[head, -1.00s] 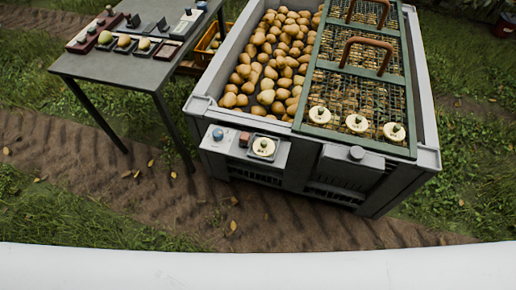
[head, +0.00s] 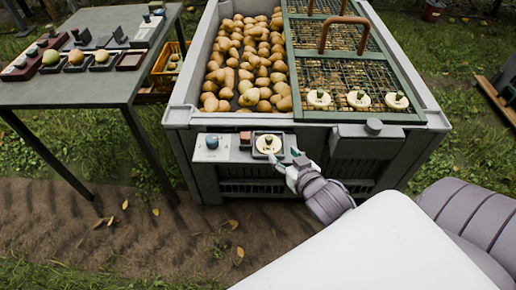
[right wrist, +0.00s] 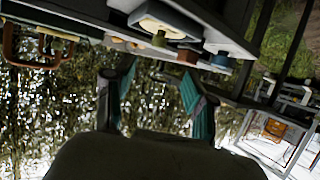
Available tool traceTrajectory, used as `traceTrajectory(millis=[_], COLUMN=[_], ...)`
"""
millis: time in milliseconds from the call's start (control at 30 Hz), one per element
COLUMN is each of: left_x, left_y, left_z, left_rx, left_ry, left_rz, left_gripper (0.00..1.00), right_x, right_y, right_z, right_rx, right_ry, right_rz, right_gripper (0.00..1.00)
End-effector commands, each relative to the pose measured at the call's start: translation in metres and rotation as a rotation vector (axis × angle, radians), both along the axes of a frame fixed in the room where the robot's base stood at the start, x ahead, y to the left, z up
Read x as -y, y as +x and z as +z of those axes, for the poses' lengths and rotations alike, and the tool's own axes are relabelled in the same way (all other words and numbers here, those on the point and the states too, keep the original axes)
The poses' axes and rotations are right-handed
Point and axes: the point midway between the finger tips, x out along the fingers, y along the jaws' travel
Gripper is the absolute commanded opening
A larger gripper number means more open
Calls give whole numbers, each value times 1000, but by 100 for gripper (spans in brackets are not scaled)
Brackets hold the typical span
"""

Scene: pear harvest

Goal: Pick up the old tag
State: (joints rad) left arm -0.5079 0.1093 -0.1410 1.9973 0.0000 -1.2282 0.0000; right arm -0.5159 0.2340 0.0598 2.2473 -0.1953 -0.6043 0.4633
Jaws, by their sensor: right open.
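A round cream tag (head: 268,144) with a dark green knob sits in a small dark square holder on the ledge at the front of the bin; I take it as the old tag. In the right wrist view a cream piece with a knob (right wrist: 163,24) shows at the top, beyond the fingers. My right gripper (head: 288,160) is open and empty, just right of and a little below the holder, apart from the tag. Its two fingers also show spread in the right wrist view (right wrist: 155,90). My left gripper is out of view.
The grey bin (head: 179,117) holds many pears. A green mesh lid (head: 415,95) with brown handles bears three similar cream tags (head: 358,99). A blue knob (head: 212,142) and reddish block stand left of the holder. A grey table (head: 75,97) with pears in trays stands left.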

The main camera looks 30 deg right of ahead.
Motion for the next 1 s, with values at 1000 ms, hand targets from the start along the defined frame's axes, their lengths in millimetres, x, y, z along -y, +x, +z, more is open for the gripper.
traceTrajectory(millis=[1000], left_x=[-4], left_y=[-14], left_z=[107], left_rx=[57], left_ry=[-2], left_rz=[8], left_gripper=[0], right_x=[20], right_y=[113], right_z=[-46], right_rx=[-1], right_ry=[0], right_rz=[1], right_gripper=[55])
